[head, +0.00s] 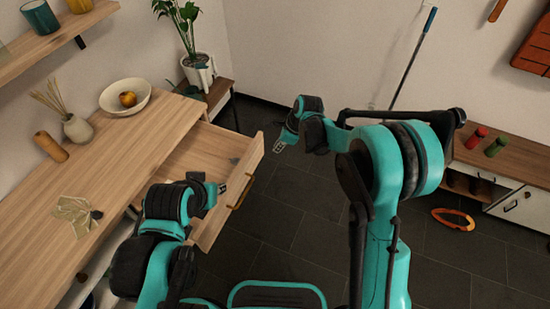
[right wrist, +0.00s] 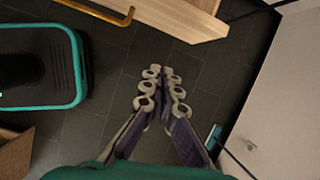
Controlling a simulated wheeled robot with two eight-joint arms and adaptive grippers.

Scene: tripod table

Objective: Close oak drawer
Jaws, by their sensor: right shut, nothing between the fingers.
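The oak drawer (head: 201,148) stands pulled out from the long wooden counter in the head view. Its front panel carries a brass handle (head: 241,193). In the right wrist view the drawer (right wrist: 185,14) shows at the top, with the brass handle (right wrist: 98,10) to its left. My right gripper (head: 280,146) is shut and empty, off the far end of the drawer front and apart from it. It also shows in the right wrist view (right wrist: 162,72). My left gripper (head: 222,187) is over the near part of the drawer front; its fingers are too small to read.
The counter (head: 95,165) holds a bowl (head: 125,97) with a round fruit, a reed vase (head: 77,129), a wooden cylinder (head: 51,146) and a crumpled cloth (head: 74,213). A potted plant (head: 198,70) stands behind. The dark tiled floor (head: 290,205) beyond the drawer is clear.

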